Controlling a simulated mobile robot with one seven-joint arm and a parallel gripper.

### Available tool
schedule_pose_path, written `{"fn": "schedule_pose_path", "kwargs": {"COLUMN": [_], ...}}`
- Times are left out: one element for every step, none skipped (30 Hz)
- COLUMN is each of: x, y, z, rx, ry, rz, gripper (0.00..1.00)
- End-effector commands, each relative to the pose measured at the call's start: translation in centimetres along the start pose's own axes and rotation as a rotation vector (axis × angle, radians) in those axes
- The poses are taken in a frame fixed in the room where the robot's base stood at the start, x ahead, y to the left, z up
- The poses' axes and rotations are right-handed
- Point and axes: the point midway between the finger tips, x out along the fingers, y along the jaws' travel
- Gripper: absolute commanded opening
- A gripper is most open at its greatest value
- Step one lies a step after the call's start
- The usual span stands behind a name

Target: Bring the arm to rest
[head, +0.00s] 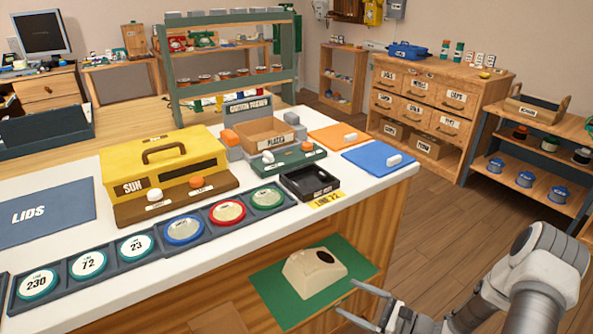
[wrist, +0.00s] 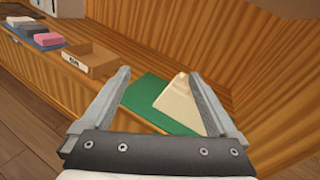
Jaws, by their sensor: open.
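My gripper (head: 365,306) is at the lower right of the head view, in front of the counter and just right of a green mat (head: 276,289). Its two fingers are spread with nothing between them. In the wrist view my gripper (wrist: 165,85) also shows open and empty. A cream phone housing (head: 314,271) lies on the green mat on a low shelf of the counter. The housing also shows in the wrist view (wrist: 178,102), beyond the right finger, which hides part of it. The gripper appears apart from it.
The white counter (head: 399,184) stands close on the left, with a yellow box (head: 165,165), a black tray (head: 310,182) and dials on top. A shelf rack (head: 534,158) stands at the right. The wooden floor (head: 440,212) between them is clear. A cardboard tray (wrist: 88,62) shows in the wrist view.

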Motion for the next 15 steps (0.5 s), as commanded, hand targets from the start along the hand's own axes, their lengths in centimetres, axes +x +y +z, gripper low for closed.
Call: {"fn": "schedule_pose_path", "kwargs": {"x": [0.3, 0.4, 0.5, 0.6, 0.7, 0.7, 0.8, 0.8, 0.8, 0.8, 0.7, 0.6, 0.6, 0.5, 0.4], "y": [-0.1, -0.1, 0.0, 0.1, 0.2, 0.5, 0.7, 0.8, 1.1, 1.2, 1.4, 1.8, 2.0, 2.2, 2.5], "z": [1.8, 2.6, 3.8, 4.7, 5.5, 6.6, 7.4, 8.2, 9.3, 10.1, 10.8, 11.8, 12.6, 13.3, 14.2], "rx": [-0.050, -0.075, -0.108, -0.133, -0.158, -0.192, -0.218, -0.244, -0.278, -0.304, -0.330, -0.365, -0.392, -0.419, -0.455], "ry": [0.009, 0.014, 0.021, 0.027, 0.033, 0.042, 0.048, 0.055, 0.066, 0.075, 0.084, 0.096, 0.105, 0.115, 0.129], "rz": [0.063, 0.099, 0.145, 0.180, 0.215, 0.261, 0.296, 0.328, 0.373, 0.405, 0.438, 0.480, 0.511, 0.541, 0.581], "gripper": [0.95, 0.95, 0.95, 0.95, 0.95, 0.95, 0.95, 0.95, 0.95, 0.95, 0.95, 0.95, 0.95, 0.95, 0.95]}}
